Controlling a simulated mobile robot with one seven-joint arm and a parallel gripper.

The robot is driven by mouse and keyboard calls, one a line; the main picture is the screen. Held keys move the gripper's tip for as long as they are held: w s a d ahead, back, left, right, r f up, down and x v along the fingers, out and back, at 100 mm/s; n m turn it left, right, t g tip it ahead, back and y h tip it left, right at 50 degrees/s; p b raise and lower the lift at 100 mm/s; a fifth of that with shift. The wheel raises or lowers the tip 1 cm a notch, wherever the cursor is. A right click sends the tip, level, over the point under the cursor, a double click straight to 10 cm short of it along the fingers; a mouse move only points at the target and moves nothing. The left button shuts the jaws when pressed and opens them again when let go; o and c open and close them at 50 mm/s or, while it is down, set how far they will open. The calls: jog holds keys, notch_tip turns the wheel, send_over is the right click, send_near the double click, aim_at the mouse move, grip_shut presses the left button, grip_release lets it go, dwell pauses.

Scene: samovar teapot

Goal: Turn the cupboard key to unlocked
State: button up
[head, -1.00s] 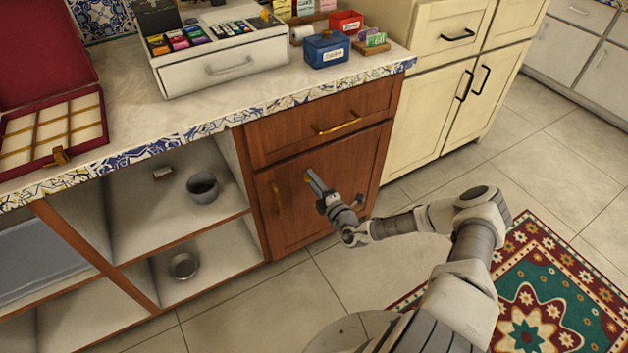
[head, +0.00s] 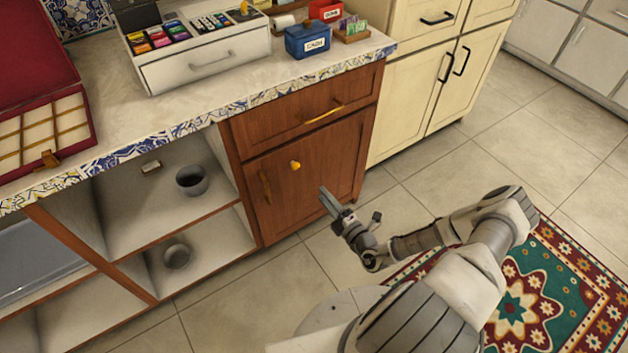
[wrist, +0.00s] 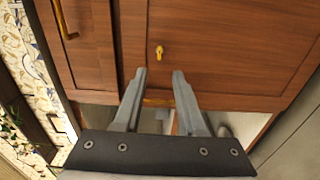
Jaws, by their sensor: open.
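The brass key (head: 295,165) sits in the upper part of the brown wooden cupboard door (head: 318,190). In the wrist view the key (wrist: 158,52) stands out on the door, beyond my fingertips, with its bow looking lengthwise up and down that picture. The door is closed and has a brass handle (head: 265,187) near its left edge. My gripper (head: 323,190) is open and empty, in front of the door, to the right of and below the key in the head view. In the wrist view my gripper (wrist: 158,74) has its two fingers apart, with nothing between them.
A drawer with a brass handle (head: 325,116) is above the door. Open shelves with a grey pot (head: 191,181) are to the left. The counter above holds a blue tin (head: 307,40) and a white drawer box (head: 205,60). Tiled floor in front is clear beside the patterned rug (head: 520,290).

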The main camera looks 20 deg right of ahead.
jog(key=v, duration=0.3)
jog(key=shift+s+d, duration=0.1)
jog(key=shift+s, duration=0.15)
jog(key=shift+r, duration=0.1)
